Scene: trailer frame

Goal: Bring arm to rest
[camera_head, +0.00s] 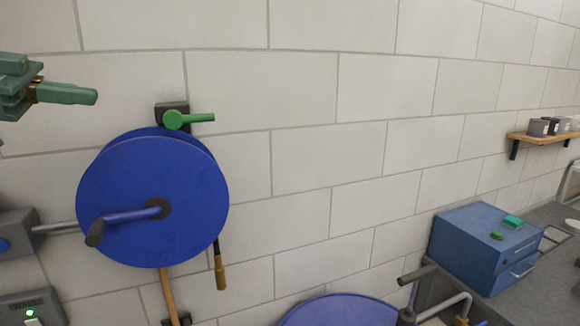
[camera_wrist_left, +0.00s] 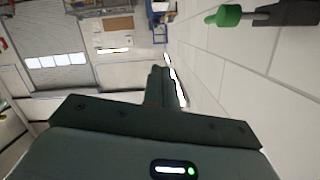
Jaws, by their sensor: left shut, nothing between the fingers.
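My left gripper (camera_head: 82,95) is at the upper left of the head view, in front of the white block wall. Its fingers are shut with nothing between them and point to the right. It is above and left of a green lever (camera_head: 190,118) and clear of it. In the left wrist view my left gripper (camera_wrist_left: 162,72) is seen from behind, with its fingers together at the centre. The green lever also shows at the upper right of that view (camera_wrist_left: 228,15). My right gripper is not in view.
A blue reel (camera_head: 150,225) with a crank handle is on the wall below the lever. A second blue reel (camera_head: 340,312) shows at the bottom. A blue drawer box (camera_head: 470,245) sits on a counter at right, below a wooden shelf (camera_head: 540,137). The upper middle wall is clear.

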